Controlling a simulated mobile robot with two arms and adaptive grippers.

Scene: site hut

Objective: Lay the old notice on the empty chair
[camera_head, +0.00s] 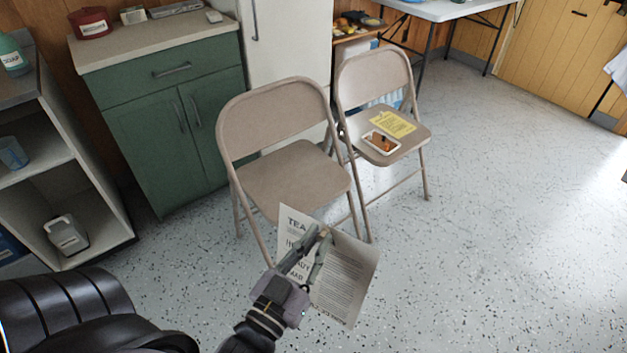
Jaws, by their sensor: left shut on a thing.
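The notice (345,280) is a white printed sheet with large letters starting "TEA" on its left part. My left gripper (322,238) is shut on it and holds it up in front of the chairs, with the fingers covering part of the print. The empty chair (293,172) is a beige folding chair with a bare seat, behind and just above the sheet in the picture. A second folding chair (373,80) stands to its right, with a yellow paper (393,123) and a small tray (381,143) on its seat. My right gripper is out of view.
A green cabinet (160,125) with a red container (90,22) on top stands behind left. A white fridge-like unit (285,40) is behind the chairs. An open shelf (100,215) is at far left. Speckled floor (500,200) is clear to the right.

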